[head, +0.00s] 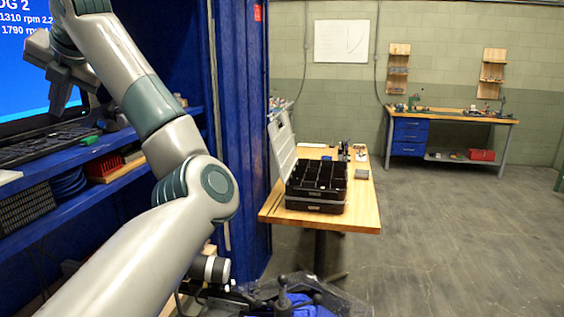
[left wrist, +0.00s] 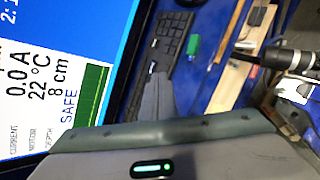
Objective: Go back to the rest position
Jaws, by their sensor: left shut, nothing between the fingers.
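My left arm reaches in from the bottom left of the head view and bends up to the left. My left gripper (head: 60,104) is at the upper left, in front of the monitor (head: 25,50) and above the dark keyboard (head: 45,145). It is shut and empty, with its fingers pointing down. In the left wrist view the shut fingers (left wrist: 156,96) show beside the keyboard (left wrist: 165,45), with the monitor (left wrist: 65,75) on the left. I cannot tell whether the fingers touch anything. My right gripper is not in view.
A blue cabinet wall (head: 238,150) stands just right of my left arm, and blue shelves (head: 70,205) lie below the keyboard. A small green object (head: 90,140) is beside the keyboard. A wooden table (head: 360,215) holds a black compartment case (head: 315,200). The floor at right is clear.

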